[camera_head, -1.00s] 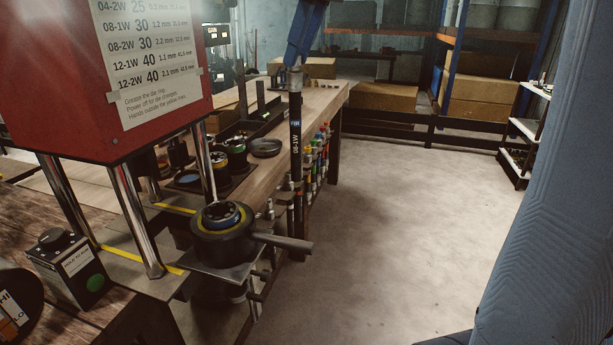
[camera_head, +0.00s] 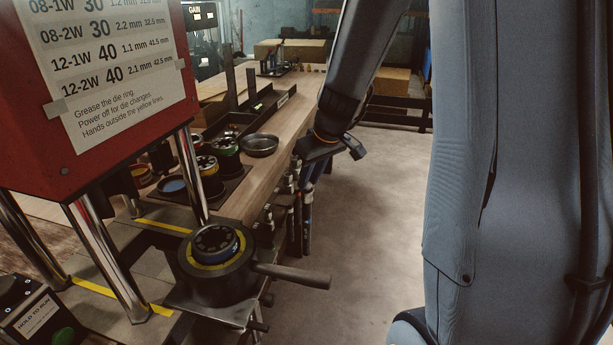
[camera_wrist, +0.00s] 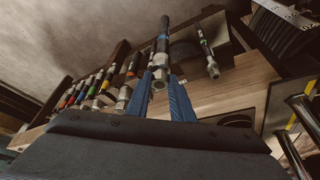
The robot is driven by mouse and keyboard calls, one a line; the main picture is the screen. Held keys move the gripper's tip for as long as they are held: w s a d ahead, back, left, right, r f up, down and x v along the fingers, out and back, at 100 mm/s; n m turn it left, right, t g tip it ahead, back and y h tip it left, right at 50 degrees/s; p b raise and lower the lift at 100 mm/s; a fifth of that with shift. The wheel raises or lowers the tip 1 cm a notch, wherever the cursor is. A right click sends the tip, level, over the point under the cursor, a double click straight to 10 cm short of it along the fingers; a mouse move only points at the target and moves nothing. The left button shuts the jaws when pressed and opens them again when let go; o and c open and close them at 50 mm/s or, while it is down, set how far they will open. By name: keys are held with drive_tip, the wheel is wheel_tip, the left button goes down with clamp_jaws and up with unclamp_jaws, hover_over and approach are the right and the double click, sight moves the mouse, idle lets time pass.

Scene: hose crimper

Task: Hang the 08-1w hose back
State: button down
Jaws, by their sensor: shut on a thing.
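The 08-1W hose (camera_head: 307,222) is black with metal end fittings. It hangs upright beside the bench's right edge, below my gripper (camera_head: 310,172). Its label is not readable now. In the wrist view, my gripper's blue fingers (camera_wrist: 163,98) are shut around the fitting end of the hose (camera_wrist: 163,48), which points away from the camera. Several other hoses with coloured bands (camera_wrist: 92,88) hang in a row along the bench edge, left of the held hose. I cannot tell whether the held hose touches its hanging place; my arm partly covers the row in the head view.
The red crimper (camera_head: 85,130) with its printed chart stands at the left. A black round die holder (camera_head: 218,262) with a projecting handle (camera_head: 295,275) sits near the front. A dark bowl (camera_head: 259,144) is on the wooden bench. The floor right of the bench is clear.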

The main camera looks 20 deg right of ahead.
drive_tip(key=shift+d+f, duration=0.15)
drive_tip(key=shift+f, duration=0.35)
drive_tip(key=shift+d+f, duration=0.15)
drive_tip(key=shift+f, duration=0.35)
drive_tip(key=shift+w+a+f, duration=0.15)
drive_tip(key=shift+a+f, duration=0.05)
drive_tip(key=shift+a, duration=0.05)
drive_tip(key=w+a+f+p, duration=0.2)
drive_tip(key=w+a+p, duration=0.2)
drive_tip(key=w+a, duration=0.1)
drive_tip(key=shift+a+f, duration=0.15)
drive_tip(key=shift+a, duration=0.7)
drive_tip(key=shift+s, duration=0.1)
drive_tip(key=c, duration=1.5)
unclamp_jaws()
drive_tip(key=shift+o, duration=0.2)
